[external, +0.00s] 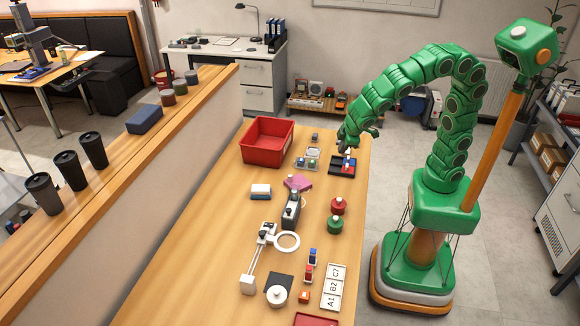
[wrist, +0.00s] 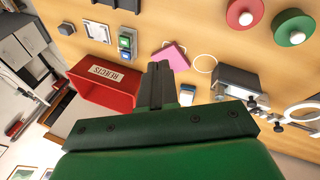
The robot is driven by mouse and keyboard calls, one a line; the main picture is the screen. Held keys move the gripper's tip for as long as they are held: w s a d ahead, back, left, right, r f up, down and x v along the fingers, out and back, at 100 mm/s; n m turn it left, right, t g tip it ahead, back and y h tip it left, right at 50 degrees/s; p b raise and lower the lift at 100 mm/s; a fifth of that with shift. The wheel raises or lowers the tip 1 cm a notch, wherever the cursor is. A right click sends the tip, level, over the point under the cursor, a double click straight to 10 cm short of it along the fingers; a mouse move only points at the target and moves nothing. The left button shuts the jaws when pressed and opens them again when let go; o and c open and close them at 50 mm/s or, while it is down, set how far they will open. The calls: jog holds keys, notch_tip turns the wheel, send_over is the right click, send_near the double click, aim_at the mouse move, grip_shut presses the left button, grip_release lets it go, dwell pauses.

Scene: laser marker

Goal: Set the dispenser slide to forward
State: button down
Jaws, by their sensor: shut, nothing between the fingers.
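My gripper (wrist: 160,85) is shut and empty, pointing out over the table in the wrist view. In the external view it (external: 350,150) hangs near a black tray (external: 336,168) with blue, red and white parts, at the table's right edge. A dark grey box-shaped unit (external: 291,212) with a small knob on top stands mid-table, nearer the camera and apart from the gripper. It also shows in the wrist view (wrist: 237,82), right of the fingers. No label marks the dispenser, so I cannot tell for sure whether this is it, or how its slide is set.
A red rejects bin (external: 267,142) stands at the table's far end. A button panel (external: 307,163), a pink piece (external: 298,183), a blue-and-white block (external: 261,191), red (external: 338,206) and green (external: 335,225) knobs and a ring magnifier (external: 287,242) stand around. The left strip of table is clear.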

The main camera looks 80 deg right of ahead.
jog(key=w+a+f+n+t+y, duration=0.1)
jog(key=w+a+f+n, duration=0.1)
jog(key=a, duration=1.2)
jog(key=w+a+f+n+t+y, duration=0.1)
jog(key=w+a+t, duration=0.1)
jog(key=a, duration=1.3)
jog(key=shift+w+f+n+t, duration=0.25)
jog(key=shift+f+n+t, duration=0.05)
jog(key=shift+f+n, duration=0.1)
jog(key=shift+d, duration=0.1)
send_near(288, 218)
notch_tip(288, 218, down, 3)
jog(key=a, duration=0.2)
jog(key=shift+w+d+f, duration=0.15)
jog(key=shift+w+d, duration=1.05)
jog(key=shift+w, duration=0.05)
